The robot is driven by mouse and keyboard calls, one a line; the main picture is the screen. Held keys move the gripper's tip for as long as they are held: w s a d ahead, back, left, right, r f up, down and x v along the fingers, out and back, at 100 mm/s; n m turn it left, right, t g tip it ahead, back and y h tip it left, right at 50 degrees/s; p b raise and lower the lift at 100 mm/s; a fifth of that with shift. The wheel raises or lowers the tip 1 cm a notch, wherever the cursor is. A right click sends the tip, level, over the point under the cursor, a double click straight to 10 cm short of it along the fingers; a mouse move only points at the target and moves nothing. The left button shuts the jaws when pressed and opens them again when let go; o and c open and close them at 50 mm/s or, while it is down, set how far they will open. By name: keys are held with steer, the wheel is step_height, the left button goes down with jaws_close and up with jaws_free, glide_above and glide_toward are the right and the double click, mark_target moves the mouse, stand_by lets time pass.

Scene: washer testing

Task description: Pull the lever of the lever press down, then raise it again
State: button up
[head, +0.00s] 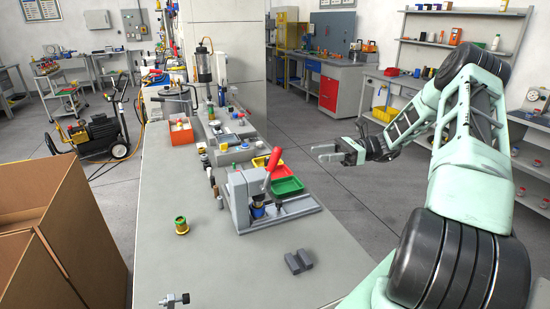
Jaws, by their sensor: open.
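The lever press (243,201) is a grey block on a flat grey base, on the bench in the middle of the head view. Its lever (273,164) has a red handle and stands raised, tilted a little to the right at its top. A dark blue part (258,210) sits under the press. My gripper (325,153) is open and empty. It is to the right of the red handle in the picture, apart from it, with its fingers pointing left. My green and black arm reaches in from the right.
The bench (160,225) carries a brass and green fitting (181,225) and a dark grey block (298,261) near the press. A green tray (289,186) and a red tray (262,161) lie behind it. A cardboard box (55,230) stands at left. The bench front is mostly clear.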

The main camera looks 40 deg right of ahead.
mark_target(275, 159)
steer(key=p+x, duration=0.3)
steer(key=x, duration=1.1)
steer(key=shift+a, duration=0.4)
steer(key=shift+c, duration=0.4)
